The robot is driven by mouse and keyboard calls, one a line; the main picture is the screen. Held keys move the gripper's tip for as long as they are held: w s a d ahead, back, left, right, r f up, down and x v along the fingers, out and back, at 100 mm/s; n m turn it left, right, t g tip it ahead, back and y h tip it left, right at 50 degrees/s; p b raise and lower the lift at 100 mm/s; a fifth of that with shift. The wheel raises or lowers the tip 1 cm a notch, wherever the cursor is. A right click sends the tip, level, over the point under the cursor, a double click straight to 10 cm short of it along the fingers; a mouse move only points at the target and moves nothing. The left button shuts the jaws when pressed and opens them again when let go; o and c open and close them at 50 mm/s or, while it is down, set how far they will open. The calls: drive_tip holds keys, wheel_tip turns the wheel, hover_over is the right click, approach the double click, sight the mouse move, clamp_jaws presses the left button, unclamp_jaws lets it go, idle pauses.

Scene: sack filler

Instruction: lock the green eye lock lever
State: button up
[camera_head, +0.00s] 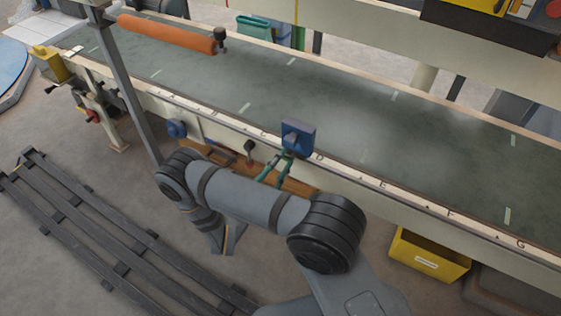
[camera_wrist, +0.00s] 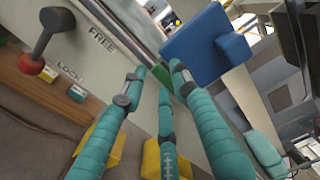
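A dark lever with a red knob (camera_wrist: 31,64) is mounted on the cream rail at the upper left of the wrist view. Its arm runs down-left from the pivot. The word FREE is to the right of the pivot and LOCK is below it. Small yellow and green tags (camera_wrist: 76,93) sit by LOCK; I cannot tell which eye they mark. In the head view a dark lever (camera_head: 250,146) shows on the near side of the conveyor.
A blue block (camera_wrist: 205,45) is close beyond my fingertips, and shows at the conveyor's near edge in the head view (camera_head: 298,138). The conveyor (camera_head: 330,100) runs across the view. A yellow bin (camera_head: 428,258) is at lower right; a dark slatted pallet (camera_head: 110,240) lies at left.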

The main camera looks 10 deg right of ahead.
drive_tip(key=shift+o, duration=1)
drive_tip(key=shift+d, duration=0.15)
drive_tip(key=v, duration=1.2)
drive_tip(key=shift+w, duration=0.1)
drive_tip(key=x, duration=1.2)
